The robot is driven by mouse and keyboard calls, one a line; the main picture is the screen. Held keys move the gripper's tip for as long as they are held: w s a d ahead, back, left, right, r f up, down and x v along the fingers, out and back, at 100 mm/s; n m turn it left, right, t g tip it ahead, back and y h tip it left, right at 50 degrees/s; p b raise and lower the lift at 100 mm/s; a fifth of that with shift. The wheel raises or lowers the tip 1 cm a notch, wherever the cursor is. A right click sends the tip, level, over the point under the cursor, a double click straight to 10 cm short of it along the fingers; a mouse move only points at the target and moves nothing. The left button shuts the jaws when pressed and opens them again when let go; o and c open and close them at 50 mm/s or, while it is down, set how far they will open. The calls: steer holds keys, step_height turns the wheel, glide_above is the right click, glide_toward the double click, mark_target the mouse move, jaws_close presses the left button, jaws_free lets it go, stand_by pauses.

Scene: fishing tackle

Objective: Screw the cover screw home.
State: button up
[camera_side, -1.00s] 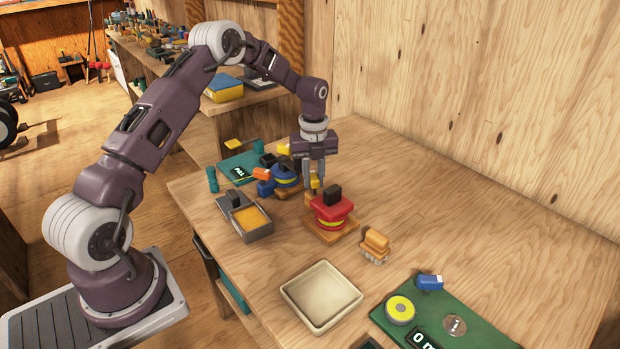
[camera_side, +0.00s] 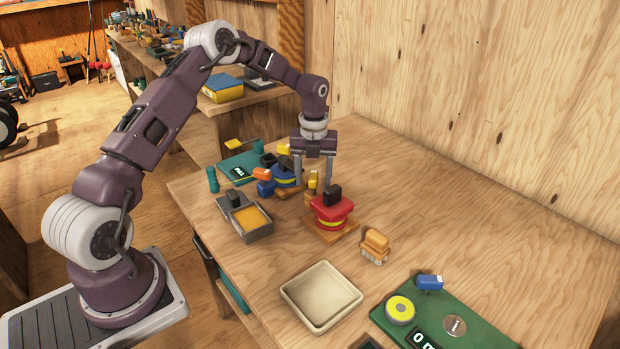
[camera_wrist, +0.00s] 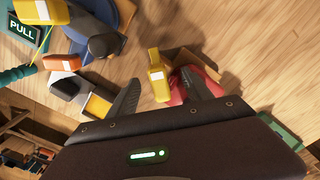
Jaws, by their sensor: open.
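A yellow upright piece (camera_side: 313,181) with a pale label stands between my fingers, just behind the red reel (camera_side: 330,212); I cannot tell for sure that it is the cover screw. In the wrist view the yellow piece (camera_wrist: 156,72) has space on both sides. My gripper (camera_side: 314,183) points down and is open, its fingers spread around the piece. The red reel has a black top and a yellow band and sits on a wooden base (camera_side: 345,236). In the wrist view, my right finger partly hides the red reel (camera_wrist: 178,94).
A blue reel (camera_side: 286,178) with orange and yellow parts stands behind left. A grey box (camera_side: 258,236) with a yellow-orange inside is at left. An empty cream tray (camera_side: 322,296), a tan brush-like piece (camera_side: 375,246) and a green mat (camera_side: 468,335) lie nearer. The right of the table is clear.

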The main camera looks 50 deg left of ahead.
step_height(320, 180, up, 7)
steer(key=shift+f, duration=0.2)
